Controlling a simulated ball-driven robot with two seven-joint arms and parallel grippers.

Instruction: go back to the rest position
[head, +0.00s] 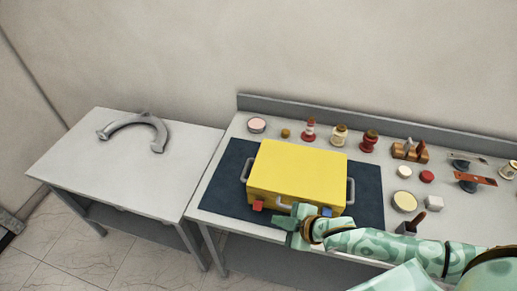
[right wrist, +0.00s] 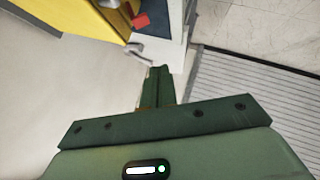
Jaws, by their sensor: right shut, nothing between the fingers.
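My right gripper (head: 283,222) is shut and empty. In the head view it is at the front edge of the bench, just in front of the yellow case (head: 298,170). In the right wrist view its closed fingers (right wrist: 160,78) point towards the bench edge, with part of the yellow case (right wrist: 70,18) at the upper left. The case lies closed on a dark mat (head: 222,190), with grey handles at its sides and front. A red latch (head: 258,205) and a blue latch (head: 326,211) show on its front. I cannot tell whether the gripper touches the front handle. My left gripper is not in view.
A grey side table (head: 85,165) at the left holds a curved grey part (head: 140,125). Bushings such as a red one (head: 369,141), round tins, a wooden block (head: 410,151) and tools stand along the back and right of the bench. Floor in front is clear at left.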

